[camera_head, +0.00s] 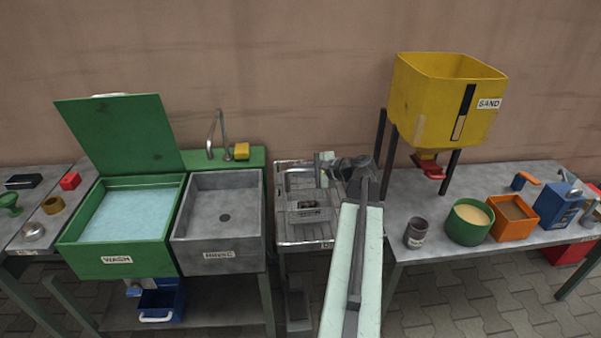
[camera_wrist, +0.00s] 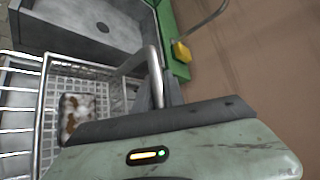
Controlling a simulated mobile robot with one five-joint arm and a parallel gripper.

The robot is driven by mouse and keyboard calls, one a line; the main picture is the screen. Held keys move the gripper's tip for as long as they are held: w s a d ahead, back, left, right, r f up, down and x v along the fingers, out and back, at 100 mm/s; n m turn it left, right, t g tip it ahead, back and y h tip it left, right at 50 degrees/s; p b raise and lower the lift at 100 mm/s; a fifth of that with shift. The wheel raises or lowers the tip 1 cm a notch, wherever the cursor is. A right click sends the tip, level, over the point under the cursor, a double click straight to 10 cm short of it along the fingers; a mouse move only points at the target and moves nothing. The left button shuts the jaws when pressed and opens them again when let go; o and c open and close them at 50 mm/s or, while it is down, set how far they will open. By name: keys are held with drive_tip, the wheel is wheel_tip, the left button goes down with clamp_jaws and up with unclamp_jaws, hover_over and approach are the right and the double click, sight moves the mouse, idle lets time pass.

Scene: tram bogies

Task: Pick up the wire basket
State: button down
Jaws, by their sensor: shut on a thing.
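The wire basket (camera_head: 308,214) is a small grey mesh basket with a raised handle, over the drain rack in the head view. In the wrist view the basket (camera_wrist: 88,80) holds a whitish object with rusty-brown patches (camera_wrist: 75,112). My gripper (camera_head: 318,170) is at the top of the basket's handle, at the end of my arm reaching in from the right. The wrist view shows the handle bar (camera_wrist: 155,75) running up to my jaws, which are shut on it. The fingertips are partly hidden. I cannot tell whether the basket touches the rack.
The drain rack (camera_head: 290,241) stands between the grey rinse sink (camera_head: 190,235) and the right-hand workbench (camera_head: 385,190). The green wash tank (camera_head: 115,250) has its lid up. A tap (camera_head: 222,125) rises behind the sink. A yellow sand hopper (camera_head: 425,105) stands above the bench, near several containers.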

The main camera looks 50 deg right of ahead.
drive_tip(key=s+d+r+p, duration=0.1)
drive_tip(key=s+d, duration=0.1)
drive_tip(key=s, duration=0.5)
drive_tip(key=s+d+r+p, duration=0.1)
drive_tip(key=s+d, duration=0.2)
drive_tip(key=s, duration=0.5)
drive_tip(key=shift+s+r, duration=0.15)
drive_tip(key=shift+r, duration=0.3)
idle(0.6)
